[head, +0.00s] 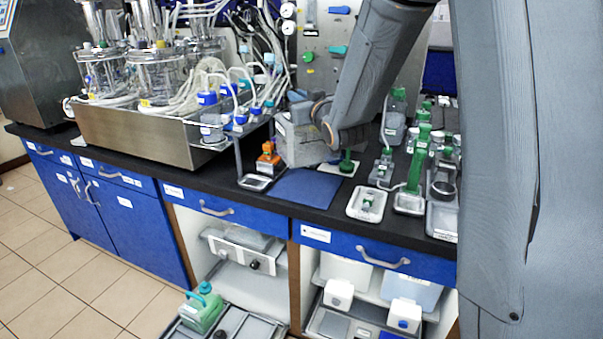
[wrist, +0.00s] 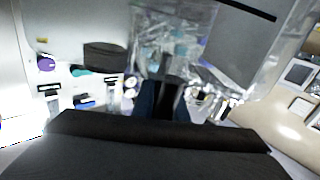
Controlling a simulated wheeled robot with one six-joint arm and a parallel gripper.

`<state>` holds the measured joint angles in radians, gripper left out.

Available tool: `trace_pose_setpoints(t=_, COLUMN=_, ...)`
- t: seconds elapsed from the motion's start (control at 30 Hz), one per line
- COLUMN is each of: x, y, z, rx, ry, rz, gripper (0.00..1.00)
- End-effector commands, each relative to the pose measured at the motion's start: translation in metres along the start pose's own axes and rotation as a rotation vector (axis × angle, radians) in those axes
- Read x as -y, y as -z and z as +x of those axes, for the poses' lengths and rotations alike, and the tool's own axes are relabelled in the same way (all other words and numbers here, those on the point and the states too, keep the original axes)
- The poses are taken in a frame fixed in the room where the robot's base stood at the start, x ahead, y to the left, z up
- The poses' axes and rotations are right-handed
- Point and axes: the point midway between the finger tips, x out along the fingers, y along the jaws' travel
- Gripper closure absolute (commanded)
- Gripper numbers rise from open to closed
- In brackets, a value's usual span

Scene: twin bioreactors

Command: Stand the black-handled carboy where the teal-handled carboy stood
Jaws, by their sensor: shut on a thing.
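My gripper (head: 326,122) is above the bench, partly hidden by my arm. It is shut on a pale grey, boxy vessel (head: 298,145), which looks like the black-handled carboy. Its handle is hidden in the head view, and I cannot tell whether its base touches the bench. In the wrist view my gripper (wrist: 165,100) shows as dark fingers, and what they grip is unclear. The green carboy with the teal handle (head: 203,309) stands upright on a low tray at floor level, clear of my gripper. A blue mat (head: 303,189) lies on the bench, just in front of the grey vessel.
A steel tub (head: 130,135) with glass vessels and tubing stands left. An orange-topped bottle (head: 268,160) is beside the grey vessel. Several green-topped items crowd the bench right, including a small white tray (head: 366,204). Open shelves below hold white boxes (head: 339,293).

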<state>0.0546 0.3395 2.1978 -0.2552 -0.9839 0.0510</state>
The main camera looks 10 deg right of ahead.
Motion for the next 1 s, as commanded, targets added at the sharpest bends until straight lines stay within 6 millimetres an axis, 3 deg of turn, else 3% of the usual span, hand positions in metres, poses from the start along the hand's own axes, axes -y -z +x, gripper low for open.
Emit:
trace_pose_setpoints(t=0.33, x=0.004, y=-0.046, z=0.0, rx=0.004, ry=0.0, rz=0.001, gripper=1.0)
trace_pose_setpoints(t=0.57, x=0.006, y=-0.064, z=0.0, rx=0.001, ry=0.0, rz=0.001, gripper=1.0)
trace_pose_setpoints(t=0.8, x=0.009, y=-0.094, z=0.0, rx=0.002, ry=0.0, rz=0.0, gripper=1.0)
trace_pose_setpoints(t=1.0, x=0.009, y=-0.1, z=0.0, rx=-0.001, ry=0.0, rz=0.0, gripper=1.0)
